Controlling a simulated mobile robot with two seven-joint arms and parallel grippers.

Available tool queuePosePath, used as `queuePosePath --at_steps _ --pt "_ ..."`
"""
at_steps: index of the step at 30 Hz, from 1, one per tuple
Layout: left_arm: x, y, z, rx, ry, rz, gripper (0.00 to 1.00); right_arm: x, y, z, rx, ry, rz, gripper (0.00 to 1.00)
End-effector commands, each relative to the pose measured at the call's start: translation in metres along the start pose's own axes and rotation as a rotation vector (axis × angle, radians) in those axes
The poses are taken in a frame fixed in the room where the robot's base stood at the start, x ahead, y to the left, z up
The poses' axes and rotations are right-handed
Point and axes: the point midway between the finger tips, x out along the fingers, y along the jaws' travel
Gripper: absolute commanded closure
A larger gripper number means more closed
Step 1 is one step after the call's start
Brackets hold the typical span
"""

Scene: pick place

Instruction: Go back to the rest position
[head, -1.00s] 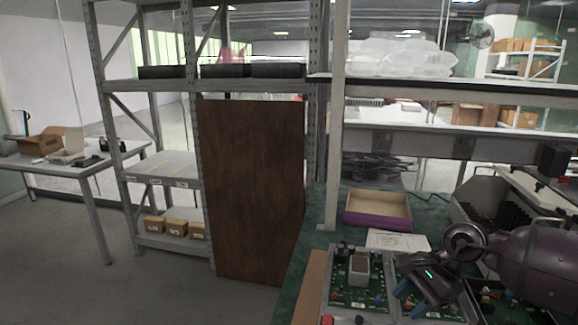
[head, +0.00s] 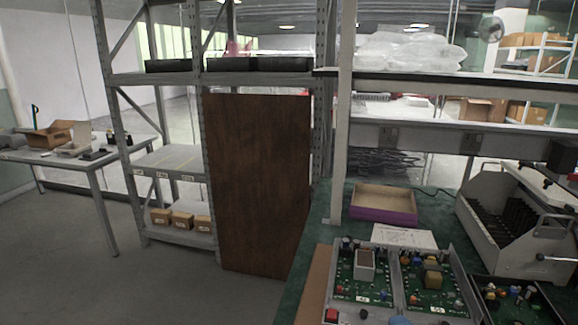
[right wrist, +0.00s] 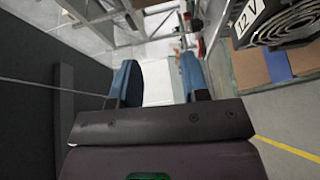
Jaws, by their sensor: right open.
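My right gripper (right wrist: 160,85) shows in the right wrist view with its two blue fingers spread apart and nothing between them. It points toward the floor and shelving, away from the bench top. In the head view, at most a small blue-grey piece of it shows at the bottom edge. My left gripper is in neither view.
A green bench (head: 318,235) holds circuit boards (head: 350,288), a purple-sided tray (head: 383,204), a paper sheet and a grey slotted rack (head: 515,215). A brown panel (head: 258,180) stands by a metal shelf. Open floor (head: 80,265) lies at left.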

Motion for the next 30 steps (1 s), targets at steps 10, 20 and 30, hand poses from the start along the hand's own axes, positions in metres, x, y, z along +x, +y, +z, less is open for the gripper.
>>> queuePosePath --at_steps 10,20,30 --pt "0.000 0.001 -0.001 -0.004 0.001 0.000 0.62 -0.124 -0.096 0.048 0.761 -0.621 -0.440 0.58" --pt "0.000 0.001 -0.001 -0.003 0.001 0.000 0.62 -0.225 -0.136 0.039 1.137 -1.013 -0.693 0.58" --pt "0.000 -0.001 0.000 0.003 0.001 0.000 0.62 -0.286 -0.145 0.021 1.321 -1.245 -0.835 0.58"
